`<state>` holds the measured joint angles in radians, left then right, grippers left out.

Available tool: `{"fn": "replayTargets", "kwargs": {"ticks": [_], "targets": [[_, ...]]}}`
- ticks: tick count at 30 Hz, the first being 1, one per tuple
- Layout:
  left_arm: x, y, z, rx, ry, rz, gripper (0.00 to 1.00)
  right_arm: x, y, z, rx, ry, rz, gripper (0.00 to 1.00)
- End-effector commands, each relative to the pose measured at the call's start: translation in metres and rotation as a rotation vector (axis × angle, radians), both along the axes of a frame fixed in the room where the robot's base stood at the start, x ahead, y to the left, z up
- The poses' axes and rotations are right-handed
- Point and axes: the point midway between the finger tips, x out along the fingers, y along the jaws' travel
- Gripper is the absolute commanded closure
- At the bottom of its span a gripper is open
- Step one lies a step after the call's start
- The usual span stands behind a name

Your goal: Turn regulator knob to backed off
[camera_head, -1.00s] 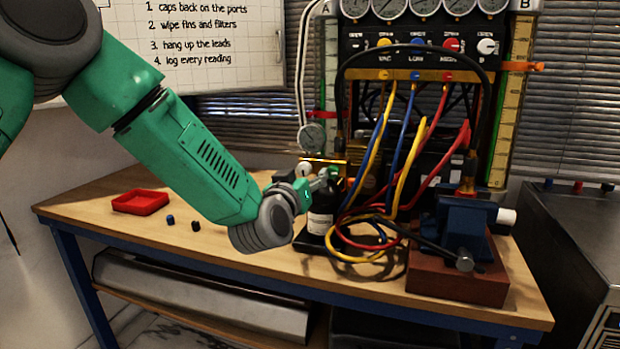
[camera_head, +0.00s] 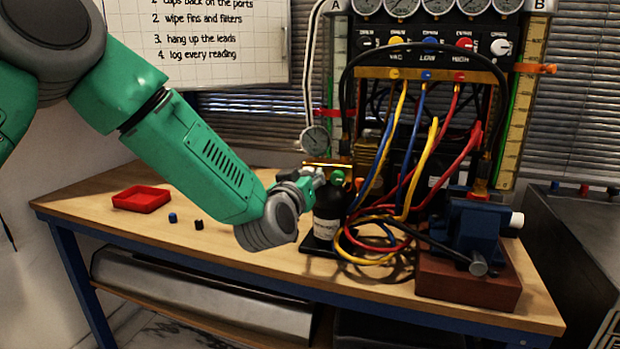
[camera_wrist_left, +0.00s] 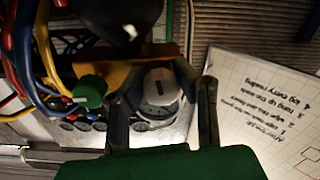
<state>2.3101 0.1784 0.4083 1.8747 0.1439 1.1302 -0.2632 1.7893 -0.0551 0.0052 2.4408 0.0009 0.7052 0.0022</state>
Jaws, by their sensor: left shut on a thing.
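The regulator knob (camera_wrist_left: 160,88) is a pale grey round knob with a dark mark on its face, seen in the left wrist view. My left gripper (camera_wrist_left: 158,80) has one finger on each side of it and is shut on it. In the head view my left gripper (camera_head: 316,179) is at the brass regulator body (camera_head: 322,165), and the knob is hidden behind the fingers. A green knob (camera_wrist_left: 90,92) sits beside the left finger in the wrist view. My right gripper is in neither view.
A dark bottle (camera_head: 328,214) stands just below the gripper. Yellow, blue and red hoses (camera_head: 398,225) loop to its right, beside a blue vise (camera_head: 474,225). A small gauge (camera_head: 315,139) is above. A red tray (camera_head: 141,199) lies on the clearer left of the bench.

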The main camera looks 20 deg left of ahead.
Motion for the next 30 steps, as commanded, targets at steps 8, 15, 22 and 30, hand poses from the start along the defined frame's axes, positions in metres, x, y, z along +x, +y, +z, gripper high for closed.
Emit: {"fn": "replayTargets", "kwargs": {"ticks": [8, 15, 22, 30], "targets": [[0.0001, 0.0028, -0.0008, -0.047, 0.001, 0.007, 1.0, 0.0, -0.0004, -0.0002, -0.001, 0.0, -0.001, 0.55], [0.0002, 0.0021, -0.0001, -0.168, 0.001, 0.005, 1.0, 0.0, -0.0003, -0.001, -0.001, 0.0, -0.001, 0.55], [0.0005, 0.0031, 0.0, -0.376, 0.002, 0.008, 1.0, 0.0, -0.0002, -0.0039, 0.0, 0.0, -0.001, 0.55], [0.0005, 0.0034, 0.0001, -0.635, 0.005, 0.009, 1.0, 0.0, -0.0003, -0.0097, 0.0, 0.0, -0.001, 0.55]]}}
